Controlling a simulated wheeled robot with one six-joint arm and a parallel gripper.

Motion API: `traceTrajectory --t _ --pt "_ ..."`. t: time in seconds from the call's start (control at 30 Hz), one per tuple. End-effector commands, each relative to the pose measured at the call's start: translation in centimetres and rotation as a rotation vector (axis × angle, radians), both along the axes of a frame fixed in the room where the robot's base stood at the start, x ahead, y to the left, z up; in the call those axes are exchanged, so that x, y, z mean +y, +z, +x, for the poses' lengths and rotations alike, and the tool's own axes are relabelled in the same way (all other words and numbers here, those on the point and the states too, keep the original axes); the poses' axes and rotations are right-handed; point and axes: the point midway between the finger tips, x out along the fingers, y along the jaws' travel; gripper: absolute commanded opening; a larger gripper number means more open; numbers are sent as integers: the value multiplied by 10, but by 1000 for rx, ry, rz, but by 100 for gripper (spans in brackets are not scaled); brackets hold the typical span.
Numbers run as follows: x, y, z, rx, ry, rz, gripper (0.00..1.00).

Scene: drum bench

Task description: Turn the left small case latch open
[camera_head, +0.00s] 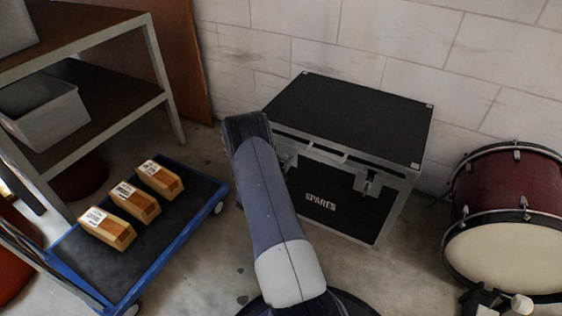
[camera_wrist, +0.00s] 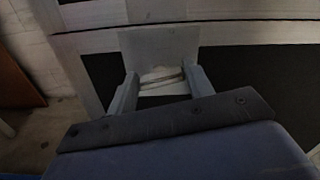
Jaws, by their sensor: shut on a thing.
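The black case (camera_head: 348,112) with silver edges and the word SPARES on its front stands against the wall, lid closed. Its left latch (camera_head: 289,160) is mostly hidden behind my arm. In the wrist view, the latch's grey plate (camera_wrist: 158,45) lies straight ahead, over the seam between lid and body. My gripper (camera_wrist: 161,84) is shut on the turning piece of the left latch, a finger at each side. The contact itself is partly in shadow. The head view hides my gripper behind the arm. The right latch (camera_head: 368,182) is uncovered.
A blue cart (camera_head: 180,247) with several wood-coloured packages (camera_head: 158,179) stands at left, below a shelf (camera_head: 100,127) holding a grey bin (camera_head: 45,110). A red drum (camera_head: 510,215) stands at right. Bare floor lies between the case and the drum.

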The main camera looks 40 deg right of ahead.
Motion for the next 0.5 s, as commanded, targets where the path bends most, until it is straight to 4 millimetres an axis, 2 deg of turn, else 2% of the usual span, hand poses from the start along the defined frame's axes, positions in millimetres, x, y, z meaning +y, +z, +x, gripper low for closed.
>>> traceTrajectory --t 0.3,0.5 --pt "0 -3 -1 -159 0 67 26" --pt "0 -1 -1 -177 0 75 26"
